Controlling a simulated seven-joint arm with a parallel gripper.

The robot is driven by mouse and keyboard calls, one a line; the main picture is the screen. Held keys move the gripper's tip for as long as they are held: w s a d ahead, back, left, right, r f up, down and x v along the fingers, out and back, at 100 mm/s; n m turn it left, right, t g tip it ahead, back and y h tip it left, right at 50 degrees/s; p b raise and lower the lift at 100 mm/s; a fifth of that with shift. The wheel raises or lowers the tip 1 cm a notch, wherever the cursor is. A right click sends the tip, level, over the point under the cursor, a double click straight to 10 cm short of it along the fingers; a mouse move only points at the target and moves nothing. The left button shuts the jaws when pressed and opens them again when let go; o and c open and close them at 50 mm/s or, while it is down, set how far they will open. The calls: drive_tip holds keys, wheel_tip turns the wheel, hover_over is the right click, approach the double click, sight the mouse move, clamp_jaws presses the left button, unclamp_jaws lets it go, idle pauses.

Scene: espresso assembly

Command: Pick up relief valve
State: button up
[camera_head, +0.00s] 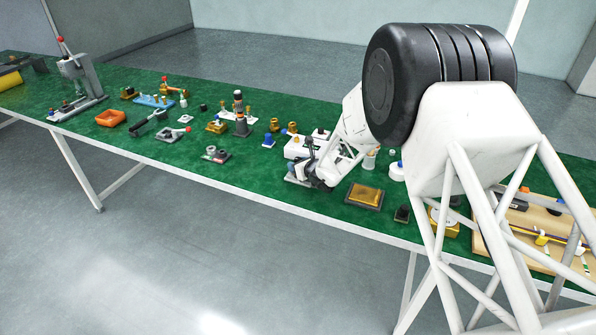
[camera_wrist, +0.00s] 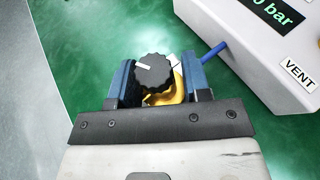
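In the wrist view, a small fitting with a ribbed black knob (camera_wrist: 155,70) and a brass-coloured body (camera_wrist: 178,88) stands between my gripper's blue fingers; I take it to be the relief valve. A white mark shows on the knob. My gripper (camera_wrist: 157,82) has one finger on each side of the fitting. Whether both fingers press on it cannot be seen, and its underside is hidden. In the head view, my gripper (camera_head: 318,178) is low over the front part of the green bench, where my own parts mostly hide the fitting.
A white box with a "bar" display and a VENT label (camera_wrist: 262,45) is close on the right in the wrist view, with a blue peg on its side. A brass-topped square pad (camera_head: 365,195) lies right of my gripper. Several small parts cover the green bench (camera_head: 260,185) leftward.

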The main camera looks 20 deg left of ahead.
sight(298, 159)
clamp_jaws()
drive_tip(key=shift+r, duration=0.2)
drive_tip(key=shift+r, duration=0.55)
wheel_tip(298, 159, up, 2)
drive_tip(key=shift+r, duration=0.1)
drive_tip(key=s+d+r, duration=0.1)
drive_tip(key=s+d, duration=0.8)
drive_tip(key=s, duration=0.4)
drive_tip(key=shift+r, duration=0.2)
